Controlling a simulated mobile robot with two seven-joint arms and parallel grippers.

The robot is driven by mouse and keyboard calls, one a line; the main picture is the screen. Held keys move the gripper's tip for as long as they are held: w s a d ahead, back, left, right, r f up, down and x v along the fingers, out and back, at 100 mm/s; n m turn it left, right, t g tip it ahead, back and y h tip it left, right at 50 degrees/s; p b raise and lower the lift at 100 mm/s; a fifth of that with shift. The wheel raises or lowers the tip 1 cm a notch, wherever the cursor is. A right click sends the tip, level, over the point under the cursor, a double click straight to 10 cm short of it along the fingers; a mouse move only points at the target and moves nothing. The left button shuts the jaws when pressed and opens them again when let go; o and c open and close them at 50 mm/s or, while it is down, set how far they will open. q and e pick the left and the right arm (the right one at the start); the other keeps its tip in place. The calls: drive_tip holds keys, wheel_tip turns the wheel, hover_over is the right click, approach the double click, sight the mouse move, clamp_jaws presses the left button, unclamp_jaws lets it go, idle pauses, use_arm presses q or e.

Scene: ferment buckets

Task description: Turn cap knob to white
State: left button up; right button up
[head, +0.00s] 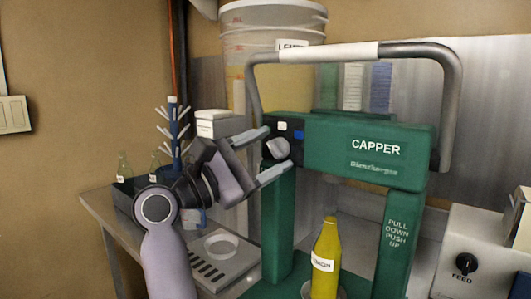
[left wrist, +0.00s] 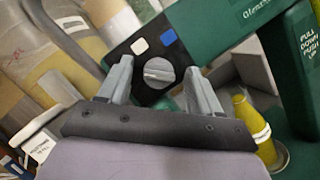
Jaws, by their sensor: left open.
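The green capper (head: 365,148) stands on the counter with a black panel on its left end. The panel carries a grey cap knob (head: 278,148), a white mark (head: 283,126) and a blue mark (head: 299,134). In the left wrist view the knob (left wrist: 159,73) lies between and beyond my fingertips, with the white mark (left wrist: 140,46) at its upper left and the blue mark (left wrist: 168,36) above right. The knob's ridge looks roughly level there. My left gripper (head: 276,153) is open, its fingers either side of the knob; contact cannot be told. My right gripper is out of view.
A yellow bottle (head: 326,262) stands under the capper. A metal handle (head: 368,50) arches over it. A drying rack (head: 173,135) and a drip tray (head: 214,262) are on the left. A box with a FEED knob (head: 466,264) is at right.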

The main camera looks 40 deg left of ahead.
use_arm(q)
drive_tip(key=c, duration=1)
drive_tip(key=shift+c, duration=0.2)
drive_tip(key=m+g+p, duration=0.1)
drive_tip(key=m, duration=0.1)
drive_tip(key=m+p, duration=0.2)
drive_tip(key=shift+a+r+m+g+h+p, duration=0.1)
drive_tip(key=shift+r+m+g+h+p, duration=0.1)
drive_tip(key=shift+m+g+h+p, duration=0.15)
drive_tip(key=shift+m+g+p, duration=1.05)
drive_tip(key=shift+m+p, duration=0.8)
drive_tip(key=shift+m, duration=0.6)
drive_tip(key=o, duration=1)
drive_tip(key=shift+o, duration=0.2)
